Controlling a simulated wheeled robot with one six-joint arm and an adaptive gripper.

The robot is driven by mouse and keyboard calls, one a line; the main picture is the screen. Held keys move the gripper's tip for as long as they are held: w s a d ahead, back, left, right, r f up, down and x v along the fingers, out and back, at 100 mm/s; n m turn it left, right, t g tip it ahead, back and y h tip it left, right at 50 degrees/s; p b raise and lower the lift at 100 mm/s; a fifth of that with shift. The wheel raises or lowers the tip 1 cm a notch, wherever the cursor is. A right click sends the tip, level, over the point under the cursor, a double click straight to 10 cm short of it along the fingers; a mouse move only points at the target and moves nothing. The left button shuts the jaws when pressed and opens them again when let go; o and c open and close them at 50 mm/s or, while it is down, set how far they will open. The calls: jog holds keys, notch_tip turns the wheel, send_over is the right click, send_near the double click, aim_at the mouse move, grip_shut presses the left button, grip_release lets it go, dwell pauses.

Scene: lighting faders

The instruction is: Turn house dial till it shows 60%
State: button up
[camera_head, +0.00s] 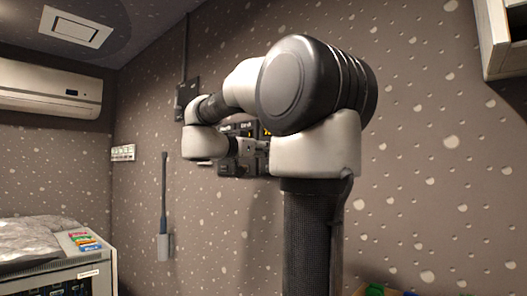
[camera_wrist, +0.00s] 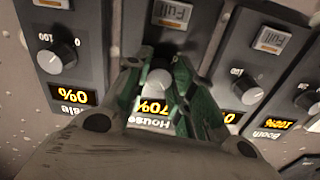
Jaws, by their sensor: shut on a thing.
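The house dial (camera_wrist: 157,82) sits on a dark wall panel, upside down in the wrist view. Its orange display (camera_wrist: 153,108) reads 70%, with the "House" label (camera_wrist: 150,124) beside it. My gripper (camera_wrist: 158,88) has its green-padded fingers on both sides of the dial and is shut on it. In the head view my gripper (camera_head: 246,147) is at the wall panel (camera_head: 233,169), mostly hidden by my own arm.
In the wrist view, the dial at the left (camera_wrist: 57,57) shows 0%. The dial at the right (camera_wrist: 246,88) is close to my fingers. A further dial (camera_wrist: 307,101) has a display reading 100%. A wall cabinet (camera_head: 500,40) hangs at upper right in the head view.

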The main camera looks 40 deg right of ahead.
jog(key=n, duration=0.4)
jog(key=shift+n, duration=1.9)
jog(key=shift+f+n, duration=0.1)
jog(key=shift+n, duration=0.2)
jog(key=o, duration=1)
jog(key=a, duration=0.8)
jog(key=s+a, duration=0.1)
jog(key=a, duration=0.3)
